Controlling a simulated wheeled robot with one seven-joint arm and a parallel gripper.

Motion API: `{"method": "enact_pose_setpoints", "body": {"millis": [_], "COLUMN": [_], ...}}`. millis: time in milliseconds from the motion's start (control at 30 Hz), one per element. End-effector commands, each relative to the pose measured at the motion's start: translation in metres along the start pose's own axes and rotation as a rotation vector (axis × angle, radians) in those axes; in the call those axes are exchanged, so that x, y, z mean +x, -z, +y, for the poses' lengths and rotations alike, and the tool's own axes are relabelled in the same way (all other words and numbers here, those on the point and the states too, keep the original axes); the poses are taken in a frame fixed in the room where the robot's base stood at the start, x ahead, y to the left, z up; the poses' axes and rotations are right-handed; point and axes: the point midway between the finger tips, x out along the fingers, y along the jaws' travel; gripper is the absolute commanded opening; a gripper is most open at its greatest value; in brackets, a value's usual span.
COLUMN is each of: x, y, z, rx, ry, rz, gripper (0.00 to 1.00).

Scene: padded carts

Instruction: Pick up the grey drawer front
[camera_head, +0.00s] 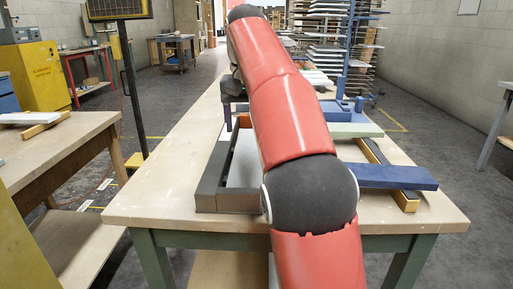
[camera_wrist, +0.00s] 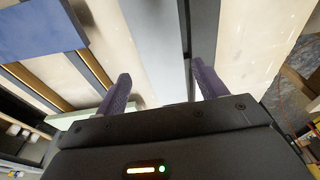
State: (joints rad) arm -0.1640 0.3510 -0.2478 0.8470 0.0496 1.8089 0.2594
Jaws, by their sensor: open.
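The grey drawer front (camera_wrist: 158,45) is a long, flat, light grey panel in the wrist view. It runs up the picture between my two fingers. In the head view a pale strip of it (camera_head: 243,164) shows inside the dark grey frame (camera_head: 231,203), and my arm hides the rest. My gripper (camera_wrist: 163,78) is open, with one purple finger on each side of the panel. In the head view my gripper (camera_head: 235,120) points down at the far part of the frame, partly hidden by my arm. I cannot tell whether the fingers touch the panel.
A blue panel (camera_head: 395,176) lies across wooden strips at the right of the workbench (camera_head: 145,207). A pale green panel (camera_head: 352,131) lies behind it. A dark grey wall (camera_wrist: 204,28) stands close to the right finger. The bench's left side is clear.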

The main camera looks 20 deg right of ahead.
Motion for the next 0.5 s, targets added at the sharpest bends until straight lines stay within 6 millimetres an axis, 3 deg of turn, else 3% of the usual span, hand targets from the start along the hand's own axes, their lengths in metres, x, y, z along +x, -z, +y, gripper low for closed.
{"method": "enact_pose_setpoints", "body": {"millis": [333, 500], "x": [0.029, 0.057], "y": [-0.002, -0.005], "z": [0.0, -0.001], "rx": [-0.001, -0.001], "ry": [0.0, 0.0], "rz": [-0.001, -0.001], "gripper": [0.71, 0.71]}}
